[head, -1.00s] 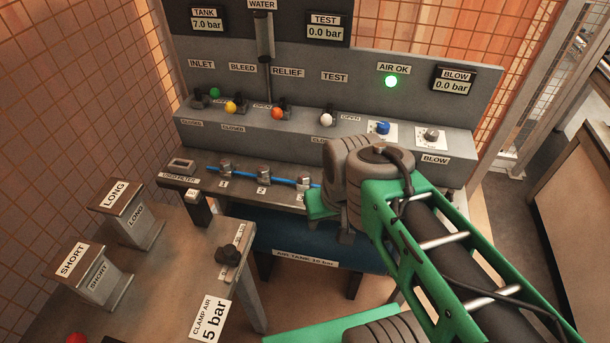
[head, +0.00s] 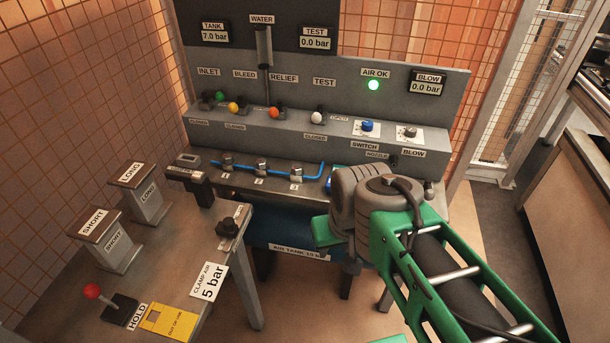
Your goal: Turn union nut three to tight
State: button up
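Union nut three (head: 296,172) is a grey metal fitting on the blue pipe, above the label 3 on the bench shelf. It stands clear of my arm, and its tightness cannot be told at this size. Union nut two (head: 261,168) and union nut one (head: 227,161) sit to its left on the same pipe. The blue pipe (head: 311,178) bends upward right of nut three. My arm's grey wrist joint and green link are to the right of nut three. My gripper's fingers do not show; the arm hides that area.
The valve panel (head: 290,125) rises behind the nuts, with coloured knobs and a lit green AIR OK lamp (head: 373,85). The blue air tank (head: 270,232) is below the shelf. A side table (head: 190,255) stands at front left with a red-knobbed lever (head: 92,291).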

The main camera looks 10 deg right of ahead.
aim_at(296, 169)
jog(key=z, duration=0.85)
jog(key=i, duration=0.7)
jog(key=u, duration=1.2)
